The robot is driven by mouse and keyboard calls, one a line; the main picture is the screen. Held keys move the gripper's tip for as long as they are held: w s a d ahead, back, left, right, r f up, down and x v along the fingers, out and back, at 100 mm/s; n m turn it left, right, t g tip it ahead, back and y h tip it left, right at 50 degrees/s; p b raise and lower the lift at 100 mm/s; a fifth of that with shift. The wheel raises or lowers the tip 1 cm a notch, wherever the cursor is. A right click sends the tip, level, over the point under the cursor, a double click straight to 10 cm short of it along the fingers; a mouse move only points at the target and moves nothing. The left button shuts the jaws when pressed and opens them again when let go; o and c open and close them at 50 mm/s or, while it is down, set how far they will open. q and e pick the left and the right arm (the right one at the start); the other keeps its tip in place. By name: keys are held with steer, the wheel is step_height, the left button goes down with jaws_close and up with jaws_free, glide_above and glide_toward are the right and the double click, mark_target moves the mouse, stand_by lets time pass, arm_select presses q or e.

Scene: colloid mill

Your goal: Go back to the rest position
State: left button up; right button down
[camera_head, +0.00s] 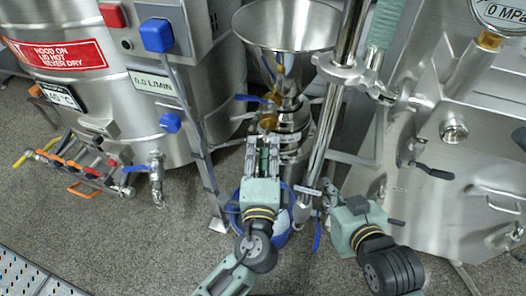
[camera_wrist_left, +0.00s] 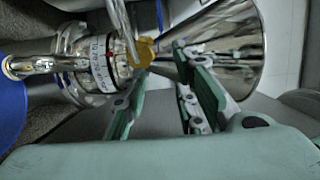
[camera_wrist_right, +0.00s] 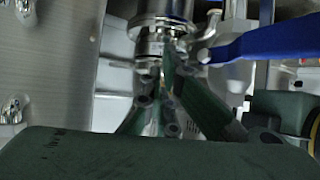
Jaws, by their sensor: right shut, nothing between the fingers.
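My left gripper (camera_head: 263,140) is in front of the steel mill column (camera_head: 292,135), below the funnel (camera_head: 290,25). In the left wrist view its fingers (camera_wrist_left: 155,85) are apart with nothing held between them. A brass-coloured fitting (camera_wrist_left: 145,52) and the funnel (camera_wrist_left: 235,45) show beyond the fingertips; I cannot tell whether they touch. My right gripper (camera_head: 325,200) is lower and to the right, beside a slanted steel pipe (camera_head: 322,140). In the right wrist view its fingers (camera_wrist_right: 165,65) are together and empty, close to a steel fitting and a blue lever (camera_wrist_right: 265,43).
A steel tank with a red label (camera_head: 60,55) stands at the left, with a hose rack (camera_head: 75,165) below. A steel cabinet (camera_head: 430,190) with a gauge (camera_head: 500,12) stands at the right. Speckled floor (camera_head: 100,225) is clear at the lower left, beside a perforated plate (camera_head: 25,275).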

stand_by(0.4)
